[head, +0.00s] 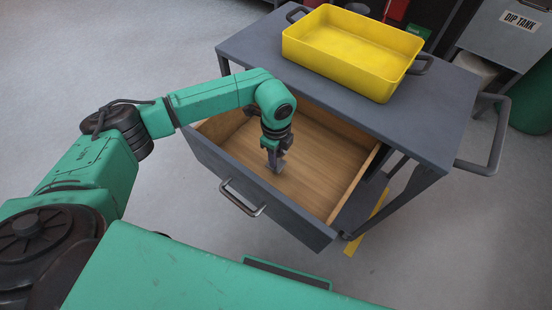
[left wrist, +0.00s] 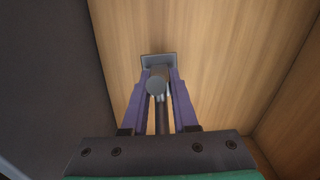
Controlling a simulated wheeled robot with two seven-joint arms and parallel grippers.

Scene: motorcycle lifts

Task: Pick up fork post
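The fork post (left wrist: 157,86) is a small grey piece with a round end and a flat rectangular plate, seen in the left wrist view between my left fingers. In the head view the grey fork post (head: 275,167) shows low at my left fingertips, inside the open drawer (head: 314,172). My left gripper (head: 274,156) points down into the drawer. Its two purple-grey fingers (left wrist: 160,88) stand on either side of the post. I cannot tell whether they press on it, or whether the post touches the drawer floor. My right gripper is not in view.
The drawer has a wooden floor and a grey front with a handle (head: 243,198). It belongs to a grey cart (head: 440,110). A yellow tray (head: 350,50) sits on the cart top, above and behind the drawer. The drawer floor around the post is bare.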

